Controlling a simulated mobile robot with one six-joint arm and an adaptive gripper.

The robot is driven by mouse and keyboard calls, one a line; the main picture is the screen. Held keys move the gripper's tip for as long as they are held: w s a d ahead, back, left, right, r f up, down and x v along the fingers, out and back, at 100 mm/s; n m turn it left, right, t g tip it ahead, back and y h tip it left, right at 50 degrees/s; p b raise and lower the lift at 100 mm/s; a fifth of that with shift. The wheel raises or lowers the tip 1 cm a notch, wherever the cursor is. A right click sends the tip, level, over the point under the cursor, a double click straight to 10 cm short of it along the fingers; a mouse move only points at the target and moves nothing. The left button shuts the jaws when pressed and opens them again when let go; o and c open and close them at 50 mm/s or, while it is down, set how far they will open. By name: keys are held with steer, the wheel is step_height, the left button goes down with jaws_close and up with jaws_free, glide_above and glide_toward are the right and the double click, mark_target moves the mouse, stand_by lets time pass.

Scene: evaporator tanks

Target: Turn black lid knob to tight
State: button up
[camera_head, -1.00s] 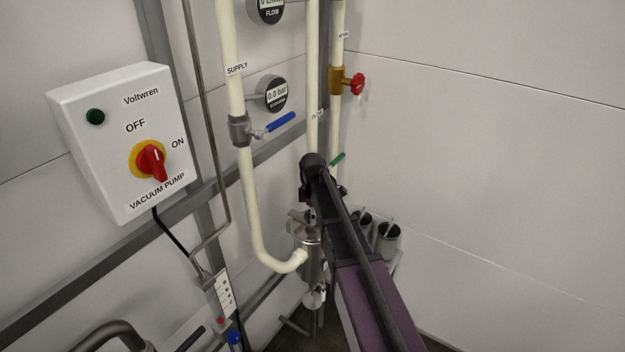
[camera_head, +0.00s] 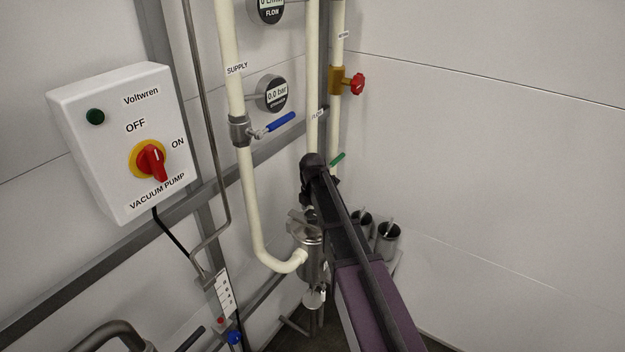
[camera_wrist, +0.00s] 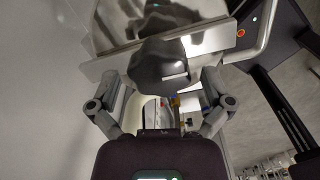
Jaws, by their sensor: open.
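The black lid knob (camera_wrist: 160,62) fills the upper middle of the wrist view, against a shiny steel part with a flat straight edge. Its lobed dark body lies between the two fingers of my gripper (camera_wrist: 161,80). The gripper is open, one finger on each side of the knob. I cannot tell whether either finger touches it. In the head view, my arm hides most of the gripper and the knob. A steel canister (camera_head: 312,262) shows just left of my arm, at the lower end of the cream pipe. No tight marking is readable.
The supply pipe (camera_head: 231,85) with its blue-handled valve (camera_head: 280,122) runs down left of my arm. A red valve handle (camera_head: 357,84) and green handle (camera_head: 337,159) are close by. The vacuum pump box (camera_head: 118,140) hangs at left. Dark-topped cups (camera_head: 387,240) stand right of my arm.

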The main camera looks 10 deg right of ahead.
mark_target(314, 216)
step_height(314, 216, up, 14)
steer(key=p, duration=1.3)
steer(key=shift+p, duration=0.4)
steer(key=shift+f, duration=0.1)
steer(key=s+d+f+m+b, duration=0.3)
steer(key=s+m, duration=0.8)
steer(key=m, duration=0.1)
steer(key=s+d+f+m+b, duration=0.3)
steer(key=s+m, duration=0.8)
steer(key=m, duration=0.1)
steer(key=shift+f+m+b, duration=0.3)
steer(key=shift+f+b, duration=0.05)
steer(key=shift+b, duration=0.05)
